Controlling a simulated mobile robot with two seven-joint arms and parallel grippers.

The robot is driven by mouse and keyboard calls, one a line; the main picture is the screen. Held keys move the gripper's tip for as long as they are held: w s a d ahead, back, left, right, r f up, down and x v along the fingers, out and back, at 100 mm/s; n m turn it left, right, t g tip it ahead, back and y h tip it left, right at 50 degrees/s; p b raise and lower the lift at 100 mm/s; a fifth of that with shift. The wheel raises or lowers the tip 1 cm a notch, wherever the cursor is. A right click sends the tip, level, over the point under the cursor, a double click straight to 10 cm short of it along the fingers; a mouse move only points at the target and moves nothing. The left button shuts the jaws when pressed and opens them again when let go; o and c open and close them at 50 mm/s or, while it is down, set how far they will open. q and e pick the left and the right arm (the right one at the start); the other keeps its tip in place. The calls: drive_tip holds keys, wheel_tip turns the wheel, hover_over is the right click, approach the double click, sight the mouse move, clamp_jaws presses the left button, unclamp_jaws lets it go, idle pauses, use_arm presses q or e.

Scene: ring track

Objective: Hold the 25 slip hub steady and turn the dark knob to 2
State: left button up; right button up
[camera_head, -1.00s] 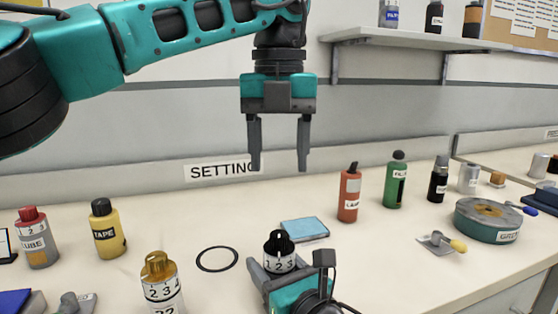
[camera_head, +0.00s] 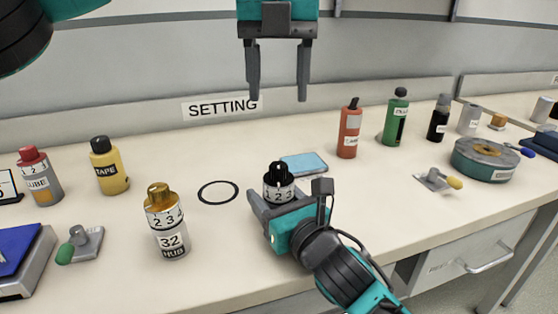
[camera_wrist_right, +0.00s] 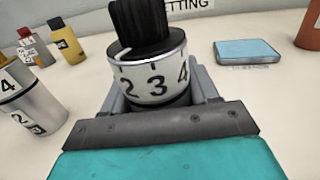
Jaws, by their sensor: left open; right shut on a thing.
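The slip hub with the dark knob (camera_head: 278,172) stands upright on the bench in the head view, its white band showing 1, 2, 3. My right gripper (camera_head: 281,204) is shut around its body. In the right wrist view the ribbed dark knob (camera_wrist_right: 140,25) sits above the white band (camera_wrist_right: 155,80), which shows 2, 3, 4; a pale pointer mark shows at the knob's left base. The hub's lower label is hidden by my gripper, so I cannot read 25. My left gripper (camera_head: 279,98) is open and empty, pointing down, above the knob and apart from it.
A gold-knobbed hub labelled 32 (camera_head: 167,225) stands to the left. A black ring outline (camera_head: 218,183) and a blue pad (camera_head: 304,163) lie nearby. Orange (camera_head: 348,135) and green (camera_head: 396,118) bottles stand behind right. The front middle bench is clear between hubs.

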idle(0.3)
drive_tip(key=o, duration=1.3)
drive_tip(key=shift+c, duration=0.2)
